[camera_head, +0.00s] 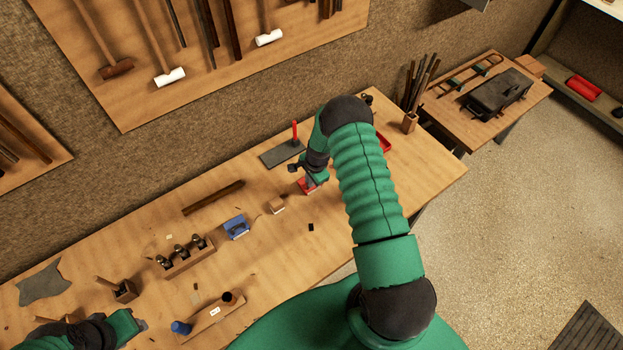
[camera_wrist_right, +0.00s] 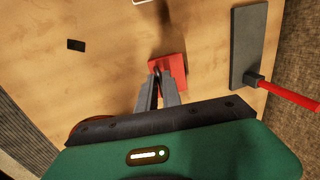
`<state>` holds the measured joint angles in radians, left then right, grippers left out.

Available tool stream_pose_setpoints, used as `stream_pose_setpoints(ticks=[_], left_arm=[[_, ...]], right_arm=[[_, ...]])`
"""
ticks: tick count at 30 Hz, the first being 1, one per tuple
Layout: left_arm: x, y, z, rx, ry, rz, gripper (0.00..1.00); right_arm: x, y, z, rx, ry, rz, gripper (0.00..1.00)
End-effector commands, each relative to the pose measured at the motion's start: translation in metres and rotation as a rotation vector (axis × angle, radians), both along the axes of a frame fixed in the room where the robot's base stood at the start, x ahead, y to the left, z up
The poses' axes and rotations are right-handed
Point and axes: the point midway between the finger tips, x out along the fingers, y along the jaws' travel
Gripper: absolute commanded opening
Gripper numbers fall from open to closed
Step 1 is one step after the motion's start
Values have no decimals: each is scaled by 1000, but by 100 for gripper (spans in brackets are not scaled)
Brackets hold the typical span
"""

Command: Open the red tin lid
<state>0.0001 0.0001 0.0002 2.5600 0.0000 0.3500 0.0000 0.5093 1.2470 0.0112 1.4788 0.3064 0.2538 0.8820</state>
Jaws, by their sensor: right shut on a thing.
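The small red tin (camera_head: 306,187) is on the workbench, partly hidden by my right gripper (camera_head: 312,178). In the right wrist view the red tin's lid (camera_wrist_right: 174,66) shows as a red square on the wood. There the two grey fingers of my right gripper (camera_wrist_right: 158,84) are close together at the lid's near edge, shut on it. The lid's hinge and how far it is raised cannot be told. My left gripper (camera_head: 128,326) is at the lower left over the bench; its fingers are not clear.
A wooden block (camera_head: 277,205), a blue tin (camera_head: 236,227) and a small black piece (camera_head: 311,227) lie to the left and front. A red tray (camera_head: 384,143) is partly hidden behind my right arm.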

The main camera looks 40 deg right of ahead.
Motion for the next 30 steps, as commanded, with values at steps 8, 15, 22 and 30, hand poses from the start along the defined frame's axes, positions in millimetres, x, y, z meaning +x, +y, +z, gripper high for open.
stream_pose_setpoints(ticks=[8,15,22,30], left_arm=[[0,0,0,0,0,0,36],[0,0,0,0,0,0,36],[0,0,0,0,0,0,36],[0,0,-1,0,0,0,36]], right_arm=[[-1,-10,-1,-18,0,-7,0],[-1,-13,0,-21,-4,-7,0],[-1,-15,1,-22,-5,-8,0],[-2,-14,2,-24,2,-9,0]])
